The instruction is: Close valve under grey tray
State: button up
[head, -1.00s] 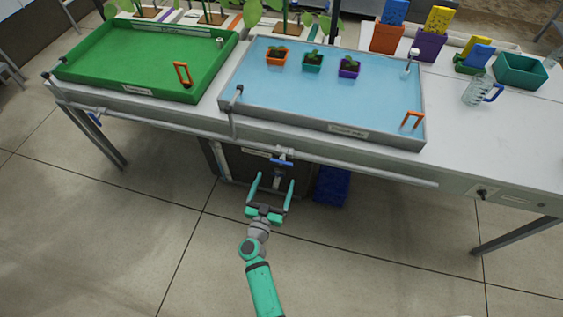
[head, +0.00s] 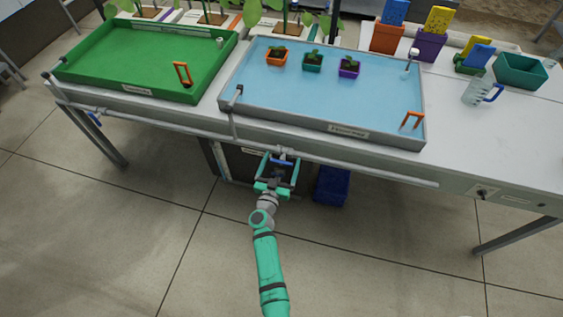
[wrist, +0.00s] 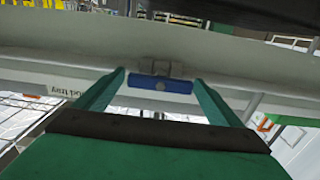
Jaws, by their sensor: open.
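The grey tray (head: 330,90) holds light blue water and sits on the bench. Under its front edge, a valve with a blue handle (head: 281,162) is on the grey pipe (head: 350,172). In the wrist view the blue handle (wrist: 160,85) lies crosswise, roughly along the pipe, below a grey fitting (wrist: 160,68). My gripper (head: 281,158) is open, with one finger on each side of the handle. In the wrist view my gripper (wrist: 160,80) shows its two fingertips near the handle's ends; I cannot tell whether they touch it.
A green tray (head: 150,55) stands at the left with another blue valve handle (head: 94,119) under it. A dark box (head: 235,165) and a blue crate (head: 332,186) stand beneath the bench. The floor in front is clear.

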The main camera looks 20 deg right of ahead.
jog(key=c, duration=1.1)
jog(key=shift+o, duration=0.2)
jog(key=shift+m, duration=0.3)
jog(key=m, duration=0.4)
jog(key=shift+d, duration=0.1)
jog(key=m, duration=0.5)
jog(key=shift+s, duration=0.1)
jog(key=m, duration=0.4)
jog(key=shift+d+f, duration=0.1)
jog(key=shift+f, duration=0.05)
jog(key=shift+f+m, duration=0.1)
jog(key=shift+m, duration=2.1)
